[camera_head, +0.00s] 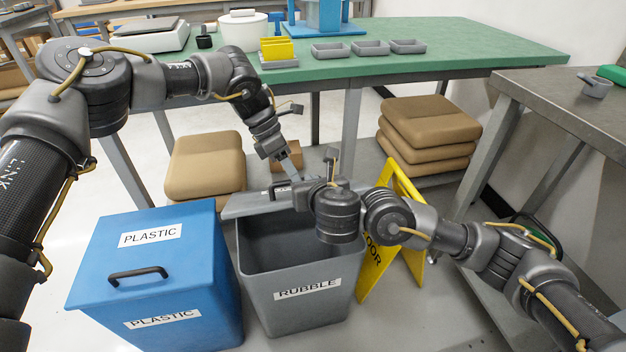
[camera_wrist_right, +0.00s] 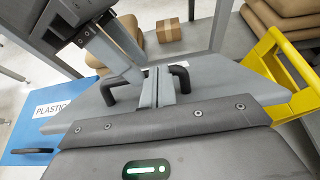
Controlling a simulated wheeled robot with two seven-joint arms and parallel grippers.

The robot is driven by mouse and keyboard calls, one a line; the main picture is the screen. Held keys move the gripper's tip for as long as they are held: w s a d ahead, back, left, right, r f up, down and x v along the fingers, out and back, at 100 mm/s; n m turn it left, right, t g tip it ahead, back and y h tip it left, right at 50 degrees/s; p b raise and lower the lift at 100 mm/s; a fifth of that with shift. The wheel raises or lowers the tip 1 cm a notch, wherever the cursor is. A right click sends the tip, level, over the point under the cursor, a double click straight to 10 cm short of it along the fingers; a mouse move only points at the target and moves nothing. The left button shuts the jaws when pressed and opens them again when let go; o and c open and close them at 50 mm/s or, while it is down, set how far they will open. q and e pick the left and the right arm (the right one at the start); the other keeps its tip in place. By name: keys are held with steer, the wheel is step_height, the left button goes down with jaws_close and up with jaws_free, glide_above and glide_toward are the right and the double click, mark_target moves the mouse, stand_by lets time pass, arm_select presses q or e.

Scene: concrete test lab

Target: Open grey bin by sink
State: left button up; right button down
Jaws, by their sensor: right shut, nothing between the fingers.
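The grey bin (camera_head: 293,288), labelled RUBBLE, stands on the floor with its mouth uncovered and its inside visible. Its grey lid (camera_head: 245,206) is at the back of the bin; the lid (camera_wrist_right: 225,103) and its black handle (camera_wrist_right: 181,79) also show in the right wrist view. My right gripper (camera_wrist_right: 158,74) is shut and empty, its fingers over the lid at the handle; whether they touch it is unclear.
A closed blue PLASTIC bin (camera_head: 150,262) stands close at left. A yellow floor sign (camera_head: 402,188) is close at right. Behind are brown cushions (camera_head: 205,165), a small carton (camera_head: 287,155) and a green-topped table (camera_head: 420,55). A grey bench (camera_head: 575,95) is at right.

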arm_select(q)
steer(key=v, duration=1.2)
steer(key=shift+s, duration=0.2)
